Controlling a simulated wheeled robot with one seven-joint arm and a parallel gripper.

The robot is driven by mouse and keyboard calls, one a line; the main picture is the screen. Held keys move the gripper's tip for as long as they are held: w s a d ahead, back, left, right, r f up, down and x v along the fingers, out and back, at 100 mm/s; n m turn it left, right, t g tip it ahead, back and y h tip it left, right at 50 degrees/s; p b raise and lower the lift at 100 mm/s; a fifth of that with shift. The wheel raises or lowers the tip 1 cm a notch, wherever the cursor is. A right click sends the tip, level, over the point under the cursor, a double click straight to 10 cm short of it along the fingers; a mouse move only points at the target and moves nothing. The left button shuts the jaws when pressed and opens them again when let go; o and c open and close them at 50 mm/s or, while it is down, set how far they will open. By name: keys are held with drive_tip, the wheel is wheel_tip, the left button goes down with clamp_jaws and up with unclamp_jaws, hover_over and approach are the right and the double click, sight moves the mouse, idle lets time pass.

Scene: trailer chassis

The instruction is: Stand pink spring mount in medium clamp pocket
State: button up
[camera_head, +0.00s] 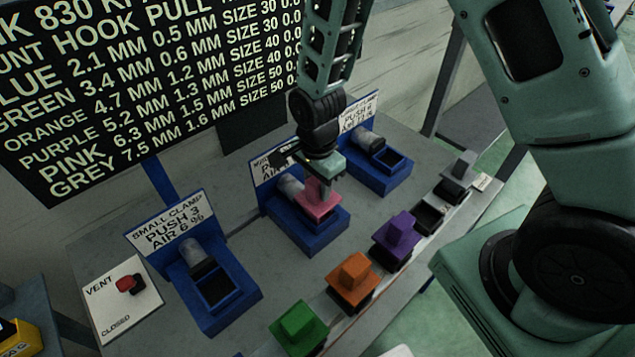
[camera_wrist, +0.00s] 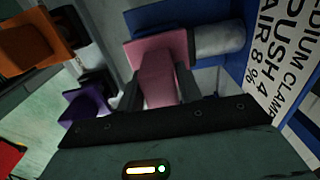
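The pink spring mount (camera_head: 318,205) is at the medium clamp (camera_head: 308,238), a blue block with a grey cylinder and a sign. In the wrist view the pink mount (camera_wrist: 160,52) has a wide plate and a narrower stem. My gripper (camera_head: 320,183) is above the clamp, with its fingers (camera_wrist: 160,92) on both sides of the stem, apparently shut on it. The mount's plate lies over the pocket, in front of the grey cylinder (camera_wrist: 218,40). The pocket floor is hidden, so I cannot tell whether the mount is fully seated.
The small clamp (camera_head: 222,297) at left and another blue clamp (camera_head: 384,178) at back right have empty-looking pockets. Green (camera_head: 299,325), orange (camera_head: 352,275) and purple (camera_head: 397,238) mounts stand along the front. A vent panel (camera_head: 115,295) with a red knob reads closed.

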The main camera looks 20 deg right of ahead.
drive_tip(key=shift+o, duration=1.1)
wheel_tip(320, 180, up, 11)
drive_tip(key=b, duration=0.3)
drive_tip(key=shift+f, duration=0.15)
drive_tip(key=s+a+r+n, duration=0.2)
drive_tip(key=s+a+n, duration=0.1)
drive_tip(key=s+n, duration=0.7)
drive_tip(key=s+a+r+n, duration=0.3)
drive_tip(key=s+n, duration=0.7)
drive_tip(key=n, duration=0.2)
drive_tip(key=shift+a+r+y, duration=0.2)
drive_tip(key=shift+r+y, duration=0.1)
